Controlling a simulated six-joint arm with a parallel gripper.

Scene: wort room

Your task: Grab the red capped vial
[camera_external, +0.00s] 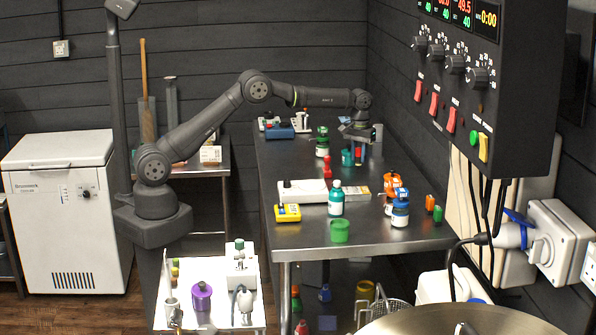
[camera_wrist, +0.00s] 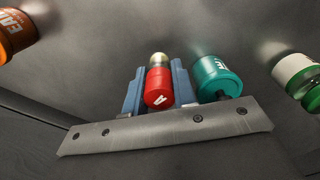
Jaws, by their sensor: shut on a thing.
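The red capped vial (camera_wrist: 159,88) shows in the wrist view, with a white letter A on its red face and a pale metallic part beyond it. My gripper (camera_wrist: 157,82) has its blue fingers on either side of the vial and is shut on it. In the external view, my gripper (camera_external: 361,149) is low over the far part of the steel table, with a bit of red between its fingers. I cannot tell whether the vial touches the table.
A teal container (camera_wrist: 217,78) stands close beside the right finger. A green-and-white bottle (camera_wrist: 300,75) is farther right, and an orange one (camera_wrist: 14,32) is at the upper left. The steel table (camera_external: 300,245) holds several other bottles and a white box (camera_external: 302,191) nearer the front.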

